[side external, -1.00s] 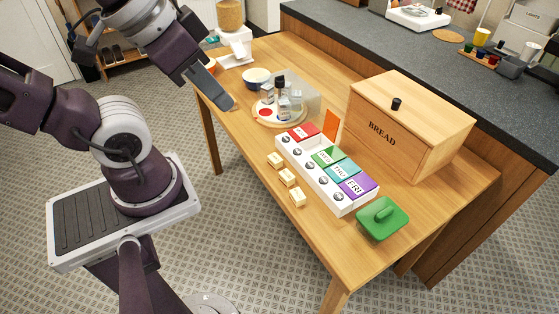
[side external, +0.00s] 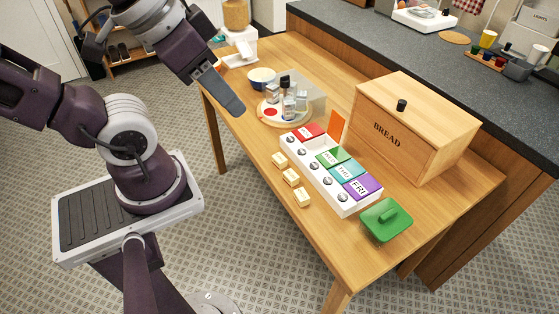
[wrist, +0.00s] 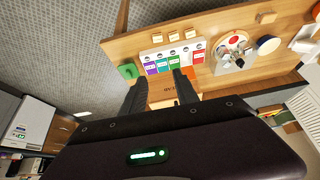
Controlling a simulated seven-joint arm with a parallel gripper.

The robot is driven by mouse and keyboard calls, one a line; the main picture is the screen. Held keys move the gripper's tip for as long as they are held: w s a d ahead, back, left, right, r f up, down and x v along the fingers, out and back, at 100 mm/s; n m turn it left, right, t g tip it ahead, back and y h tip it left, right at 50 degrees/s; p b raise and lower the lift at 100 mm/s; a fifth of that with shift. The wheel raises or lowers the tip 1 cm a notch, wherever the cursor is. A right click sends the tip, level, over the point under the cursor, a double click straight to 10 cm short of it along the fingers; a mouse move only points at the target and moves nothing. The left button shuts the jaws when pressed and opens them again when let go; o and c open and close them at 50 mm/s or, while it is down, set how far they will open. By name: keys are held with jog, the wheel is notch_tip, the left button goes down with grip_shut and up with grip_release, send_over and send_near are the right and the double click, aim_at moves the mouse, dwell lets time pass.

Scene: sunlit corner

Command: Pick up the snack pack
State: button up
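Three small cream packs sit in a row on the table by the day box: one far (side external: 279,160), one middle (side external: 290,177), one near (side external: 302,197). They look alike, and I cannot tell which is the snack pack. They also show in the wrist view (wrist: 173,37). The white day box (side external: 318,185) has coloured lids; purple reads FRI. An orange lid (side external: 337,126) stands upright, and the slot beside it looks uncovered. My gripper (wrist: 158,85) is open and empty, its fingers apart in the wrist view. In the side view it hangs above the table's left edge, apart from the packs.
A wooden bread box (side external: 400,130) stands behind the day box. A green lidded object (side external: 385,222) lies at the near end. A round tray (side external: 264,118) with shakers and a clear panel, a bowl (side external: 262,77) and a dispenser (side external: 238,40) stand farther back.

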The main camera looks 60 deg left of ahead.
jog(key=w+a+f+m+g+y, duration=0.25)
jog(key=w+a+f+m, duration=0.3)
jog(key=w, duration=0.45)
jog(key=m+g+h, duration=0.2)
jog(key=m+g, duration=0.1)
jog(key=m, duration=0.8)
send_over(280, 158)
jog(key=shift+n, duration=0.25)
jog(key=f, duration=1.9)
jog(key=shift+s+d+f, duration=0.1)
jog(key=shift+s+f, duration=0.1)
jog(key=shift+f, duration=0.2)
jog(key=shift+m+h, duration=0.25)
jog(key=shift+m, duration=0.15)
jog(key=f, duration=0.8)
jog(key=shift+w+f, duration=0.2)
jog(key=shift+f, duration=0.15)
grip_shut()
